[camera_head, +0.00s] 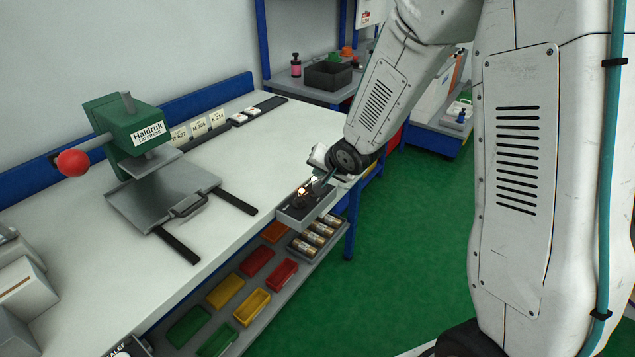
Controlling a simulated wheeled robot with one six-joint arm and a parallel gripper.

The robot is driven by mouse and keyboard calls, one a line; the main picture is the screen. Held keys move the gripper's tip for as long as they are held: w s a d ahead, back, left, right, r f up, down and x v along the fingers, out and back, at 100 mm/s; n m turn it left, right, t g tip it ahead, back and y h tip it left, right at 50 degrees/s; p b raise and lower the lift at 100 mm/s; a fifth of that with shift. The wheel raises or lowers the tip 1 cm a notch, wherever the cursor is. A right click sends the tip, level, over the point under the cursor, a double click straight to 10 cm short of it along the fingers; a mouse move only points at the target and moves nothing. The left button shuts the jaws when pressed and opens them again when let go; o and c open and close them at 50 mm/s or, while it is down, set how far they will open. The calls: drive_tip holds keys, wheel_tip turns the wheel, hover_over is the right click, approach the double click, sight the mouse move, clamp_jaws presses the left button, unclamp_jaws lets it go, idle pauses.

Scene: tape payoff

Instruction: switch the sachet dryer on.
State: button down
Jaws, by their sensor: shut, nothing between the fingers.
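No thing in the head view carries a readable sachet dryer name, so I cannot tell which one it is. A small grey box (300,217) with a dark top sits at the bench's front right edge. My gripper (312,189) is shut, with its tips over or at this box. Small shiny pieces show by the tips; I cannot tell whether they touch. The arm's wrist hides the area behind. A dark strip (268,104) with small white pieces lies along the back of the bench.
A green press (131,140) marked Haldruk, with a red-knobbed lever (73,163), stands on the white bench (110,275). Coloured bins (225,291) and several cylinders (318,234) sit on a lower shelf. A black crate (328,75) stands behind. Green floor (420,245) is clear to the right.

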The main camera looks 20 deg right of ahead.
wheel_tip(320, 180, up, 5)
idle(0.4)
idle(1.2)
